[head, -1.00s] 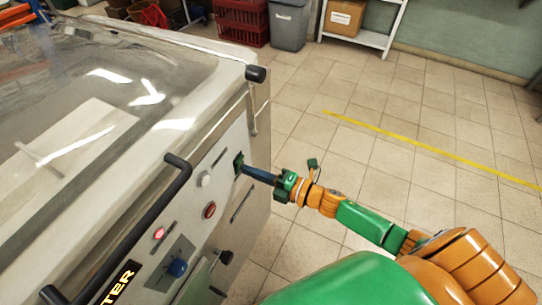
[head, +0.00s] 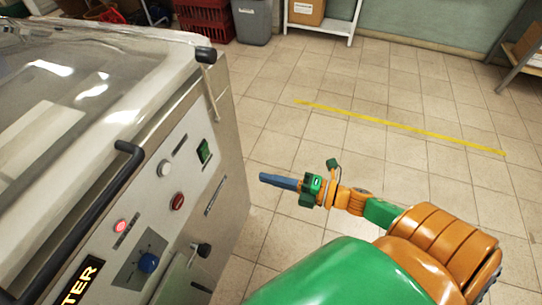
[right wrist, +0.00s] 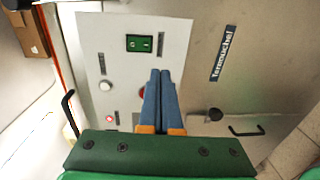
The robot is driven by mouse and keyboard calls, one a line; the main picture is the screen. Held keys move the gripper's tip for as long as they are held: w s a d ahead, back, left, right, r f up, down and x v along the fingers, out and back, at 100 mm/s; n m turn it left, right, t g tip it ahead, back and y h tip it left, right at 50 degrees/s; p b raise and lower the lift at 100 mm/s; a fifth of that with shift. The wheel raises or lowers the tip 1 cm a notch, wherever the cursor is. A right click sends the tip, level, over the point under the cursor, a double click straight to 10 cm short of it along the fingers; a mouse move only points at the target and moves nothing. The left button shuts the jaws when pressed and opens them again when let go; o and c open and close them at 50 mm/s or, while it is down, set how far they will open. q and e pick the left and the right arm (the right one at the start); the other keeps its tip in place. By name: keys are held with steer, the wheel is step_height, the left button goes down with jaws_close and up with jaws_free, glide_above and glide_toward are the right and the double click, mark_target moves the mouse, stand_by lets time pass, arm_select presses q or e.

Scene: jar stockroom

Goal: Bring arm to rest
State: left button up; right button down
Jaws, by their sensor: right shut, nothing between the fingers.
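My right gripper (head: 279,181) is shut and empty, held in the air over the floor to the right of the machine's front panel. Its blue fingers (right wrist: 161,95) lie together in the right wrist view and point at the panel. The machine (head: 150,190) has a green rocker switch (head: 204,151), which also shows in the right wrist view (right wrist: 139,43). A clear gap lies between the fingertips and the panel in the head view. My left gripper is not in view.
The panel carries a red button (head: 177,201), a lit red lamp (head: 120,226), a blue knob (head: 148,262) and a black knob (head: 204,249). A black handle bar (head: 110,205) runs along the lid. Tiled floor (head: 400,150) with a yellow line (head: 400,126) is free on the right.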

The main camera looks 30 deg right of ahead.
steer(key=shift+w+a, duration=0.1)
steer(key=shift+w, duration=0.05)
steer(key=shift+f, duration=0.1)
steer(key=s+d+f+m+g+h+p, duration=0.1)
steer(key=s+d+f+m+g+h, duration=0.3)
steer(key=f+m, duration=0.55)
steer(key=s+d+f+m+g+h+p, duration=0.1)
steer(key=s+d+f+m+h, duration=0.35)
steer(key=f, duration=0.75)
steer(key=s+a+f+m+g+h, duration=0.1)
steer(key=s+a+f+m+g, duration=0.2)
steer(key=s, duration=0.6)
steer(key=s+a+f+m+g+h+p, duration=0.1)
steer(key=s+a+f+m+g, duration=0.3)
steer(key=s, duration=0.5)
steer(key=shift+s+a+f+m, duration=0.3)
steer(key=shift+a+f+m, duration=0.55)
steer(key=shift+m, duration=0.25)
